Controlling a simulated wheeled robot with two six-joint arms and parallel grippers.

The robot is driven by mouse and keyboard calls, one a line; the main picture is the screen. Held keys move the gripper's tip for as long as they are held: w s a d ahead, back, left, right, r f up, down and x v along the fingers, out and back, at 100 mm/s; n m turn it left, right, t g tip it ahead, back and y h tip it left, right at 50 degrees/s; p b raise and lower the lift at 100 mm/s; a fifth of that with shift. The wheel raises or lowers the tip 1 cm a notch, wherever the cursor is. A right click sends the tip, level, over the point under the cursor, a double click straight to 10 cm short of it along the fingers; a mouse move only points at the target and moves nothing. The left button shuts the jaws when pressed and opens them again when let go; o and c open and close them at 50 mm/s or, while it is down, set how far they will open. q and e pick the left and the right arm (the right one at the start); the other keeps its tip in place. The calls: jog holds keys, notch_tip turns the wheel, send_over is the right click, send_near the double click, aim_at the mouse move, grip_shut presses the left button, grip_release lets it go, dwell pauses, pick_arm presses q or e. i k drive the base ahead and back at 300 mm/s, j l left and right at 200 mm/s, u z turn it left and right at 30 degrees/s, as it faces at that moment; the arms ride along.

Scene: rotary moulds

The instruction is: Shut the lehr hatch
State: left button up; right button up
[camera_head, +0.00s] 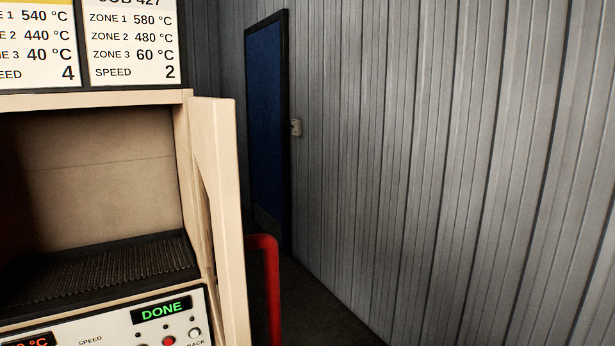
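The lehr (183,130) is a cream cabinet at the left, with a wide dark opening in its front. The hatch (218,180) is a cream door at the right side of the opening. It stands open, swung out towards me and seen nearly edge-on. Inside the opening a dark ribbed belt (110,268) lies bare where it shows. The panel below has a green display (161,310) reading DONE. Neither of my grippers is in view.
A red rail (272,285) stands just right of the hatch. A blue door (265,125) and a small switch (295,127) are farther back. A grey ribbed wall (430,150) fills the right. Job cards (133,45) hang above the opening. Dark floor (315,305) shows between rail and wall.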

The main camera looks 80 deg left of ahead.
aim_at(213, 123)
jog(key=k+u, duration=0.15)
jog(key=u, duration=3.4)
jog(key=l+u, duration=0.1)
jog(key=u, duration=0.65)
jog(key=l+u, duration=0.1)
jog(key=u, duration=0.25)
jog(key=k, duration=0.05)
